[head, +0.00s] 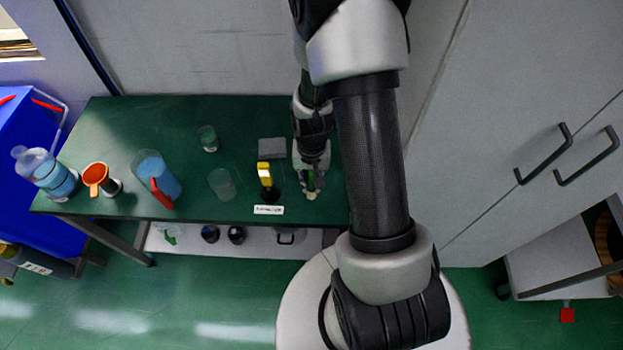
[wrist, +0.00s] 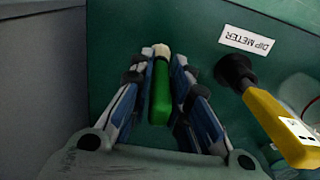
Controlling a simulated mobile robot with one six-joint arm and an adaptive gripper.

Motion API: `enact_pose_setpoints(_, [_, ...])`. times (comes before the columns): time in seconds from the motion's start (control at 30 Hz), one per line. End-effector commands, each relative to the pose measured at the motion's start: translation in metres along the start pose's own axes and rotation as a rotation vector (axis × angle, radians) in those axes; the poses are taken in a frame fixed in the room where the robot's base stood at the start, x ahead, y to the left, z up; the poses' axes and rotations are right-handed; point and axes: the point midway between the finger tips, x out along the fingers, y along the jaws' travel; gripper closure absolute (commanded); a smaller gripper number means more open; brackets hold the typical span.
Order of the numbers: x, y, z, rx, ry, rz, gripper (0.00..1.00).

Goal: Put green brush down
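The green brush (wrist: 160,92) has a green handle and a pale tip. It lies between the two fingers of my gripper (wrist: 164,62), which close in on both sides of it near the pale end. The brush also shows small in the head view (head: 311,181), at the right end of the green table (head: 110,123). My gripper (head: 312,177) is low over this end of the table, pointing down. I cannot tell whether the brush touches the tabletop.
A yellow dip meter (head: 264,170) stands just left of my gripper, with a white label (head: 268,210) in front. A grey block (head: 271,148) lies behind it. Clear beakers (head: 222,184), a blue-filled jug (head: 160,175) and an orange cup (head: 95,176) stand farther left. Grey cabinets (head: 500,120) are at right.

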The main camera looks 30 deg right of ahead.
Motion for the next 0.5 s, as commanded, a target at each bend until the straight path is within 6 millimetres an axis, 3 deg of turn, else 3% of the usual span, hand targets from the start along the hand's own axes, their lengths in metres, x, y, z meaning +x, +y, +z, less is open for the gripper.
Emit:
enact_pose_setpoints(0.2, [-0.0004,0.0000,0.0001,0.000,0.000,0.000,0.67])
enact_pose_setpoints(0.5, [-0.0016,0.0000,0.0000,0.000,0.000,0.000,0.67])
